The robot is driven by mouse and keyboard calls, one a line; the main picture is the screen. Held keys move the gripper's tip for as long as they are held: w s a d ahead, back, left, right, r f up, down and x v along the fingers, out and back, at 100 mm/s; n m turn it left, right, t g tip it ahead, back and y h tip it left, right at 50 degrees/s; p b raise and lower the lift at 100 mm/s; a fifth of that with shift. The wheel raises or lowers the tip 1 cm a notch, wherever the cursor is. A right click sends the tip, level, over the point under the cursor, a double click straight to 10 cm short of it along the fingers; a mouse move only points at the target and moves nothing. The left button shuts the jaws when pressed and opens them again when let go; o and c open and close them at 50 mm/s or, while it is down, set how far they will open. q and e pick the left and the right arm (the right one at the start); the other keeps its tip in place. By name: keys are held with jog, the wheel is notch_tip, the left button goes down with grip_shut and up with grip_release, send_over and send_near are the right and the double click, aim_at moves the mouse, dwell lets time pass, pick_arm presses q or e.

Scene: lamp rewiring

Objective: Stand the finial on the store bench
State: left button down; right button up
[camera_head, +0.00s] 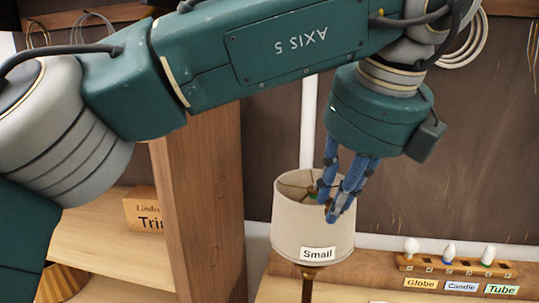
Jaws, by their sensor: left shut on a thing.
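My left gripper (331,208) points down with its blue fingers closed together at the top of the lamp's cream shade (300,235), which is labelled "Small". The fingertips overlap the near right part of the shade's rim, and I cannot tell whether they touch it. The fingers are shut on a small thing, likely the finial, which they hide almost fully. A small greenish and dark fitting (312,198) shows inside the shade's open top. The lamp's brown stem (307,287) stands upright below the shade. My right gripper is not in view.
A wooden rack (455,265) with several bulbs stands at the right, labelled "Globe", "Candle" and "Tube". A wooden post (205,200) rises left of the lamp. Shelves at the left hold a "Trim" box (144,212). Cable coils hang on the dark back wall.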

pick_arm(q)
jog(key=shift+w+a+f, duration=0.1)
jog(key=shift+a+f, duration=0.15)
jog(key=w+a+f+m+g+h+b, duration=0.2)
jog(key=a+f+m+h, duration=0.1)
jog(key=a+f+m, duration=0.5)
jog(key=w+a+f+m+g+h+b, duration=0.1)
jog(key=w+a+f+m+h+b, duration=0.15)
jog(key=a+f+m, duration=0.55)
jog(key=s+a+f+m+g+y+b, duration=0.1)
jog(key=s+a+f+m+g, duration=0.1)
jog(key=s+a+f+m, duration=0.2)
jog(key=s+a+f+m+g+y+b, duration=0.2)
jog(key=s+a+f+m, duration=0.2)
jog(key=f+m, duration=0.7)
jog(key=s+a+f+m+g+y+b, duration=0.1)
jog(key=s+a+f+m, duration=0.3)
jog(key=f+m, duration=0.4)
jog(key=shift+s+a+f+g+b, duration=0.15)
jog(key=shift+s+f+g+b, duration=0.2)
jog(key=shift+s+f+g, duration=0.25)
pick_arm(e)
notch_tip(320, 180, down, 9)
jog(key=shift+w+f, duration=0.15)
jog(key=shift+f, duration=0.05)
pick_arm(q)
jog(key=shift+w, duration=0.15)
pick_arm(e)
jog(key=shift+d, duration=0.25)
